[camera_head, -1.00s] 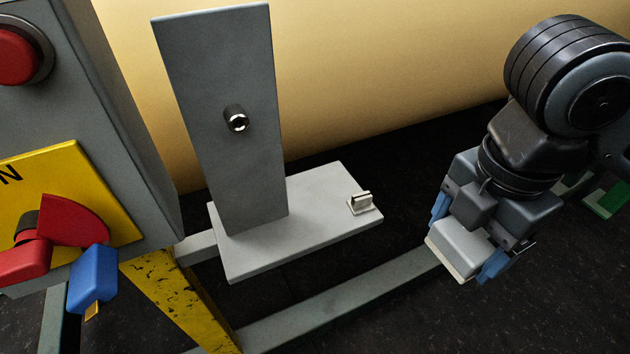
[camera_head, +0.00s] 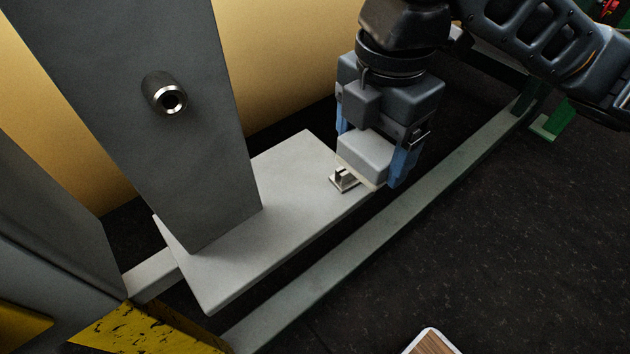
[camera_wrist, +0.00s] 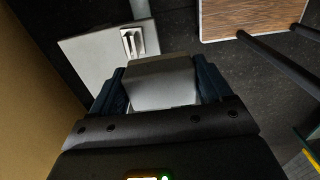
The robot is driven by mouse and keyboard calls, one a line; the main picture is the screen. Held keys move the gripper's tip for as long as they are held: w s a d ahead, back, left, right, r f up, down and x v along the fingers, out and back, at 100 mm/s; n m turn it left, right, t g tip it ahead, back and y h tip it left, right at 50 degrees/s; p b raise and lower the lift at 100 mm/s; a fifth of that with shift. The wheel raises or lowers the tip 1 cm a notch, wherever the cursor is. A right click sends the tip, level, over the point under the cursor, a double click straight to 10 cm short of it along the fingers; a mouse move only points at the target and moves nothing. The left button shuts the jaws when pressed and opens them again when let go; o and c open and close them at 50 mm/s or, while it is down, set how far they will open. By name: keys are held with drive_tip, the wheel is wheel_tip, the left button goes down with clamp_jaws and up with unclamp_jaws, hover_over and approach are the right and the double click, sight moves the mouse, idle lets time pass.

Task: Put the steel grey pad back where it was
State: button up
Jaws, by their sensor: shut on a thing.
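The steel grey pad (camera_head: 366,155) is a light grey block with a paler bottom layer. My gripper (camera_head: 376,160) is shut on it, with a blue finger on each side. In the head view the pad hangs just right of and partly over a small metal fitting (camera_head: 343,179) on the end of the light grey plate (camera_head: 222,255). In the wrist view the pad (camera_wrist: 163,83) sits between my fingers, with the slotted fitting (camera_wrist: 132,43) just beyond it. I cannot tell whether pad and fitting touch.
A tall grey upright (camera_head: 140,120) with a round metal stud (camera_head: 165,95) stands on the plate. A long rail (camera_head: 400,232) runs along the front. A wood-topped surface (camera_head: 432,343) is at the bottom edge. A cream roll (camera_head: 270,60) is behind.

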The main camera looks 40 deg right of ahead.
hover_over(316, 189)
drive_tip(key=f, duration=0.3)
drive_tip(key=shift+s+d+f, duration=0.2)
drive_tip(key=shift+s+f, duration=0.05)
drive_tip(key=shift+s, duration=0.1)
drive_tip(key=shift+w+a+f, duration=0.2)
drive_tip(key=shift+w+f, duration=0.2)
drive_tip(key=shift+f, duration=1.95)
drive_tip(key=shift+f, duration=0.1)
drive_tip(key=o, duration=0.9)
drive_tip(key=shift+o, duration=0.2)
wheel_tip(316, 189, up, 12)
drive_tip(key=p, duration=0.1)
drive_tip(key=shift+s, duration=0.1)
